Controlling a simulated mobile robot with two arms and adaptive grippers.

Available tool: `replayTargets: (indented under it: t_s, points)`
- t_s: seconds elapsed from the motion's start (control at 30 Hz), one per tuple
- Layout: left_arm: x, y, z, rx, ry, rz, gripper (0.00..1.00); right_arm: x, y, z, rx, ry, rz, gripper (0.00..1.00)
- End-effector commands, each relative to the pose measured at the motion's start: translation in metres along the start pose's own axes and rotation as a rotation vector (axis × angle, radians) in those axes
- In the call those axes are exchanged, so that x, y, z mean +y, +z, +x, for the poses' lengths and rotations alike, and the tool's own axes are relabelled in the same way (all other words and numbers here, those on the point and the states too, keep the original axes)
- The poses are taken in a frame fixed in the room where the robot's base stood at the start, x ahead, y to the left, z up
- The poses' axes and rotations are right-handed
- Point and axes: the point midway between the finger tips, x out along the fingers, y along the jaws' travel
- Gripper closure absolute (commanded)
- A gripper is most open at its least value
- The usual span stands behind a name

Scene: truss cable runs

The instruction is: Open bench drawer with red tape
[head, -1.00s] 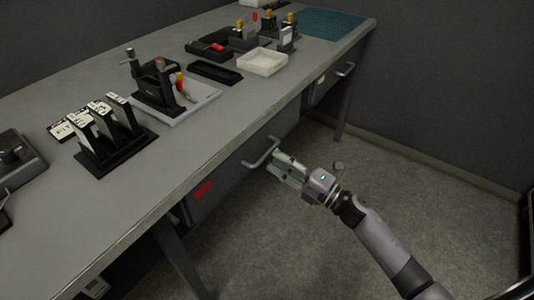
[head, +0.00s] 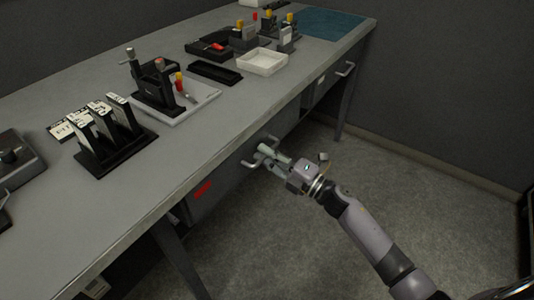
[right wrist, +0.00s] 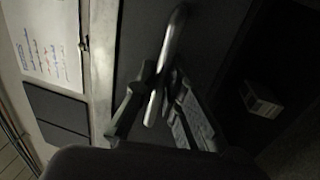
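The bench drawer (head: 228,183) with red tape (head: 203,189) on its front sits under the near edge of the bench. It looks shut. Its grey bar handle (head: 249,165) sticks out to the right of the tape. My right gripper (head: 265,155) is at this handle with its fingers spread. In the right wrist view the handle (right wrist: 172,42) runs between the two fingers of my right gripper (right wrist: 160,88); whether either finger touches it I cannot tell. My left gripper is not in view.
The grey bench top (head: 200,140) carries a rack of labelled cards (head: 105,140), a clamp fixture (head: 155,85), a white tray (head: 262,62) and dark trays. Another drawer handle (head: 346,70) is at the far right. The floor (head: 420,200) beside the bench is clear.

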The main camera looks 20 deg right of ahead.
Motion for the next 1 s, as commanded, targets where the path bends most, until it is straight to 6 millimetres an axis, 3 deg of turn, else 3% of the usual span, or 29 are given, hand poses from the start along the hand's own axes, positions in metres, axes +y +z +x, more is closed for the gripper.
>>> replayTargets:
  t_s: [0.1, 1.0]
  points:
    - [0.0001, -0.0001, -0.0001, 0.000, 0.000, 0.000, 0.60, -0.0001, 0.0000, -0.0002, 0.000, 0.000, 0.000, 1.00]
    - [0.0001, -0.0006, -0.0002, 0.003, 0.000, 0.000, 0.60, -0.0006, 0.0001, -0.0009, 0.000, -0.002, 0.000, 1.00]
